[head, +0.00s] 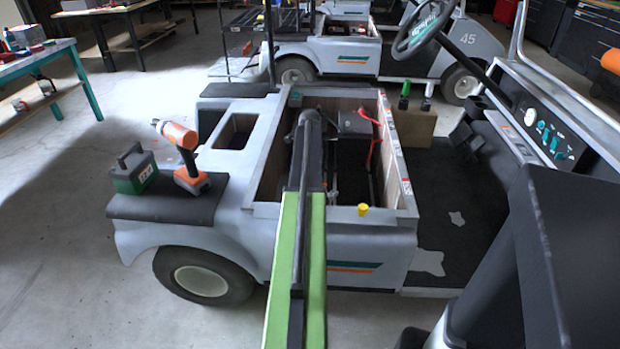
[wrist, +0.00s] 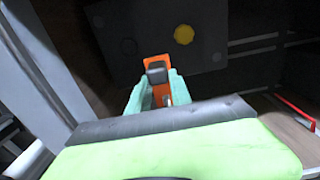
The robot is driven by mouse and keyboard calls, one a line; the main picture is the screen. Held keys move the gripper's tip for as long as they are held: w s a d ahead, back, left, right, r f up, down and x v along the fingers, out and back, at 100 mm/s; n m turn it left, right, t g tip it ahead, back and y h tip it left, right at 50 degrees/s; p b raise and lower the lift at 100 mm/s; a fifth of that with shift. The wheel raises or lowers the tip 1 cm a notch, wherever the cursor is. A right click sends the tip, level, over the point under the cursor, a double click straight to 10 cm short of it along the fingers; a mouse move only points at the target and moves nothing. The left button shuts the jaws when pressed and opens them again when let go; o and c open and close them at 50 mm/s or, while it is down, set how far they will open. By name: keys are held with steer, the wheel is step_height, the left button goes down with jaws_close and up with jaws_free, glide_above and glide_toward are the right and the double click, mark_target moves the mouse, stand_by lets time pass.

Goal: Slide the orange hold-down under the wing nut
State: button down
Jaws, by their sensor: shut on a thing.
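In the wrist view, the orange hold-down (wrist: 154,59) is upright in the picture between the teal fingers of my gripper (wrist: 157,84), which is shut on it. A dark rounded block shows on the face of the hold-down, and a small pale metal piece shows low between the fingers. I cannot pick out the wing nut for certain in either view. Beyond the hold-down is a dark flat surface with a yellow round cap (wrist: 184,34). In the head view my arm reaches into the open bay (head: 340,103) of the cart, and the gripper and hold-down are hidden there.
The bay has wooden side walls (head: 395,150), and a red cable (head: 374,150) and a grey box (head: 355,122) are inside. A yellow cap (head: 363,209) sits on its near rim. An orange drill (head: 183,150) and a green case (head: 133,172) stand on the left fender.

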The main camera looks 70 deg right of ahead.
steer(key=shift+f+b, duration=2.9)
steer(key=shift+f, duration=0.3)
steer(key=shift+s+d, duration=0.3)
steer(key=shift+s, duration=0.65)
steer(key=shift+s+d, duration=0.25)
steer(key=shift+s, duration=0.65)
steer(key=c, duration=1.1)
jaws_free()
step_height(320, 180, up, 18)
steer(key=p, duration=1.7)
steer(key=shift+f, duration=0.25)
